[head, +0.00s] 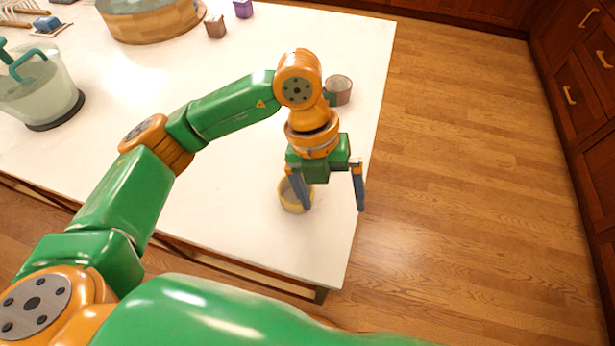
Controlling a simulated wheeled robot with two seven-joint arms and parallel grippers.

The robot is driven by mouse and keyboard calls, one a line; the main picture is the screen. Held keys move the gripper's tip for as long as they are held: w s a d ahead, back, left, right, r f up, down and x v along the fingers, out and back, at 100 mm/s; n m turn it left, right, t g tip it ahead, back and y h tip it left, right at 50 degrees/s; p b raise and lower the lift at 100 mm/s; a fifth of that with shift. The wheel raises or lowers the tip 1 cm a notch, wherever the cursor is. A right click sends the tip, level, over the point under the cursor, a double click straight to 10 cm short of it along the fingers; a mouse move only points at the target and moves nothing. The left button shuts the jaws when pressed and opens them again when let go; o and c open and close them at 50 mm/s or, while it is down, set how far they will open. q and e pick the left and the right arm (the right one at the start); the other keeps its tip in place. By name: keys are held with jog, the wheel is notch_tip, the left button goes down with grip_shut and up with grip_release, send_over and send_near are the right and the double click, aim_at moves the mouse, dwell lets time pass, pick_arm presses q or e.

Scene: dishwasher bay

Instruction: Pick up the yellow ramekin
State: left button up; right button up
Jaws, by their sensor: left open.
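The yellow ramekin (289,203) stands upright on the white table near its right corner. Part of its rim is hidden behind a finger of my left gripper (332,204). That gripper is open and points down, one finger over or in front of the ramekin and the other out to the right by the table's edge. I cannot tell whether the finger touches the ramekin. Nothing is held between the fingers. My right gripper is not in view.
A grey-brown cup (340,88) stands behind my left gripper. A glass pitcher (40,92) is at the left, and a large wooden-sided basin (150,24) is at the back. The white table (230,225) is clear around the ramekin. Wooden drawers (575,95) line the right.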

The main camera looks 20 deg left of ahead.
aim_at(288, 200)
pick_arm(q)
jog(key=w+a+y, duration=0.1)
jog(key=a, duration=0.1)
jog(key=w+a+n+t+y, duration=0.1)
jog(key=a, duration=0.1)
jog(key=w+a+y, duration=0.1)
jog(key=a, duration=0.1)
jog(key=shift+w+a+r+n, duration=0.15)
jog(key=shift+w+a+n, duration=0.05)
jog(key=shift+a+n, duration=0.2)
jog(key=shift+s+a+f+y, duration=0.1)
jog(key=shift+a+f+y, duration=0.15)
jog(key=shift+y, duration=0.15)
notch_tip(288, 200, down, 5)
jog(key=shift+f+p, duration=0.2)
jog(key=shift+p, duration=0.85)
jog(key=shift+f+t, duration=0.3)
jog(key=shift+f, duration=0.05)
jog(key=c, duration=1.2)
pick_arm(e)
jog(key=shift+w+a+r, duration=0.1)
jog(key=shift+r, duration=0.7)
